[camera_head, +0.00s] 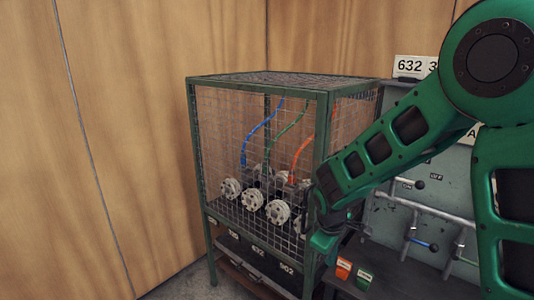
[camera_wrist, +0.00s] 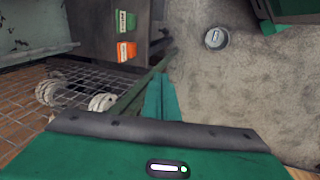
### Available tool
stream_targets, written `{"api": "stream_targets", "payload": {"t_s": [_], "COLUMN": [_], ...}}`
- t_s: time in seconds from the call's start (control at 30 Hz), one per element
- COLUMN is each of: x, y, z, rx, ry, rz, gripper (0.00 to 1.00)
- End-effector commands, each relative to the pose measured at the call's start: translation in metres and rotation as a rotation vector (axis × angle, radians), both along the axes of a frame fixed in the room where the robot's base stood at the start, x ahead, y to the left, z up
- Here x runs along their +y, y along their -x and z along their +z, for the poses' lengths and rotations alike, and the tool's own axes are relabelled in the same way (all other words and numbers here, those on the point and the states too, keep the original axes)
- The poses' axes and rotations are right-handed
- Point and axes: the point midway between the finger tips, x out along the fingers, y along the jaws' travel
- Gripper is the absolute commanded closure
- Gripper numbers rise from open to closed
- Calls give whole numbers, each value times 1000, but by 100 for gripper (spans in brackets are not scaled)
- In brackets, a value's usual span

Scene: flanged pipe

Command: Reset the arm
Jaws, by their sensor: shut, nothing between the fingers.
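My green arm comes in from the right in the head view, and its wrist reaches down to the cage's front right corner. My gripper (camera_head: 324,246) hangs beside the corner post, partly dark and hard to make out there. In the wrist view my gripper (camera_wrist: 161,82) shows its two green fingers side by side, shut and empty, with grey floor beyond. A green-framed mesh cage (camera_head: 262,225) stands left of the gripper. Whether the gripper touches the cage post cannot be told.
Inside the cage are several pale flanges (camera_head: 278,212) with blue, green and orange hoses. An orange box (camera_head: 343,268) and a green box (camera_head: 364,279) sit right of the gripper. A grey panel with pipes and levers (camera_head: 425,212) stands behind my arm. Wooden walls close the left.

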Motion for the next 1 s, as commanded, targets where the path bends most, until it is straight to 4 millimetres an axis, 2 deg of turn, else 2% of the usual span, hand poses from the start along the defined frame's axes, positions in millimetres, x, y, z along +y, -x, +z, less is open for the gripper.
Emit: {"api": "stream_targets", "payload": {"t_s": [0.03, 0.2, 0.5, 0.77, 0.87, 1.0], "x": [-12, -44, -89, -112, -149, -194], "y": [6, 32, 91, 141, 172, 227], "z": [16, 58, 116, 143, 137, 130], "rx": [-18, -62, -146, -212, -159, -59], "ry": [-32, -132, -289, -391, -356, -313], "rz": [-55, -239, -541, -751, -893, -1099], "gripper": [100, 100, 100, 100, 100, 100]}}
